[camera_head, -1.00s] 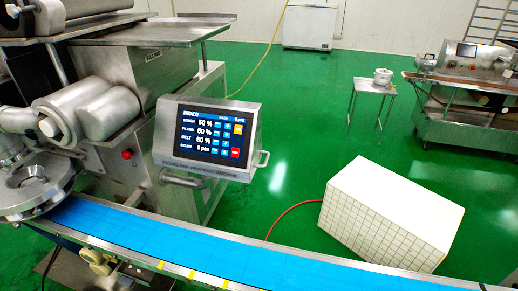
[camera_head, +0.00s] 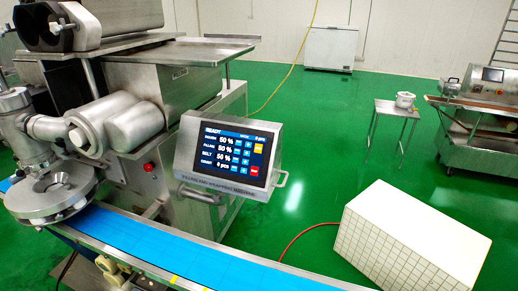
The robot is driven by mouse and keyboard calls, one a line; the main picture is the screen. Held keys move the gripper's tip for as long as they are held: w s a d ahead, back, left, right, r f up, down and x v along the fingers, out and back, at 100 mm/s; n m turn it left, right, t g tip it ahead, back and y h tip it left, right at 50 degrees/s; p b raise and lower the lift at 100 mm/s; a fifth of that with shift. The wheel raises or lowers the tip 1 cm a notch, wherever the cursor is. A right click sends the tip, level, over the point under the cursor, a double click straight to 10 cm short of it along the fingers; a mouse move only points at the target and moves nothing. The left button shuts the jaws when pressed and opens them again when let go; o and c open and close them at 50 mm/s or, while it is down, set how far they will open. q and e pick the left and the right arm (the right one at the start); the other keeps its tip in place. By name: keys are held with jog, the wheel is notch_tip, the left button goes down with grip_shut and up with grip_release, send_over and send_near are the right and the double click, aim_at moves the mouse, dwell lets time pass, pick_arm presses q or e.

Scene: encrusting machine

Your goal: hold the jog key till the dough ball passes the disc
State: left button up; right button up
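The control panel (camera_head: 229,155) of the encrusting machine stands right of the machine body. Its screen (camera_head: 231,151) reads READY at the top, with several rows of values at 50 % and a count row below. A yellow key (camera_head: 258,149) and a red key (camera_head: 254,171) are at the screen's right side. The lettering on the keys is too small to read. The round disc unit (camera_head: 50,190) sits at the left above the blue belt (camera_head: 180,249). I see no dough ball on the visible belt. Neither of my grippers is in view.
A white tiled block (camera_head: 415,235) stands on the green floor at right. A small steel table (camera_head: 394,112) with a white pot (camera_head: 405,100) and another machine (camera_head: 490,110) stand behind it. A white chest freezer (camera_head: 331,48) is at the back wall. Open floor lies between.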

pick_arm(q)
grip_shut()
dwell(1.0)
